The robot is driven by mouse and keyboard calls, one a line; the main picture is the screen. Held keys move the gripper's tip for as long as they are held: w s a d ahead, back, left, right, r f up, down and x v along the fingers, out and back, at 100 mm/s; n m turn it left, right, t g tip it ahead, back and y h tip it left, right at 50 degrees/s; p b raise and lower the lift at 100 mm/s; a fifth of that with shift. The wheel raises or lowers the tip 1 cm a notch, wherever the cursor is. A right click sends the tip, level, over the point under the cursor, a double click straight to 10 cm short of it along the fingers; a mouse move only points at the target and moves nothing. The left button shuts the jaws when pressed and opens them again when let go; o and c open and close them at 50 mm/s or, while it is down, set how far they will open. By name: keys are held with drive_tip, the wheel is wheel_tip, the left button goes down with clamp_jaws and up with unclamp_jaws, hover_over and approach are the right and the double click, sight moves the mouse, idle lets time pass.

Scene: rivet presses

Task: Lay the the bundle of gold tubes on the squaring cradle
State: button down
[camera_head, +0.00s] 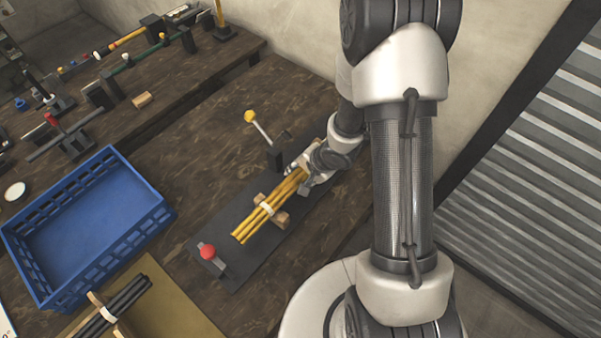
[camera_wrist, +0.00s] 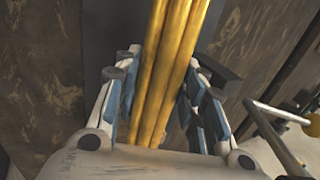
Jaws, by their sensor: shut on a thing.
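The bundle of gold tubes (camera_head: 258,219) lies lengthwise over the dark base plate of the squaring cradle (camera_head: 236,268), with a pale band around its middle. Wooden cradle blocks (camera_head: 281,219) show beside and under the bundle near the band. Whether the tubes rest on the blocks or hang just above them I cannot tell. My gripper (camera_head: 306,178) is shut on the bundle's upper right end. In the wrist view the tubes (camera_wrist: 170,65) run between the blue-padded fingers of my gripper (camera_wrist: 160,105). The tube ends inside the gripper are partly hidden.
A red-knobbed stop (camera_head: 208,253) stands at the plate's lower left end, and a yellow-knobbed lever (camera_head: 260,128) rises behind the plate. A blue crate (camera_head: 85,225) is to the left. Dark tubes (camera_head: 122,298) lie in a wooden holder at lower left.

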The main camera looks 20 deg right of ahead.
drive_tip(key=shift+f, duration=0.15)
drive_tip(key=c, duration=1.3)
unclamp_jaws()
drive_tip(key=o, duration=0.4)
drive_tip(key=shift+c, duration=0.2)
drive_tip(key=shift+s+f, duration=0.1)
drive_tip(key=v, duration=1.2)
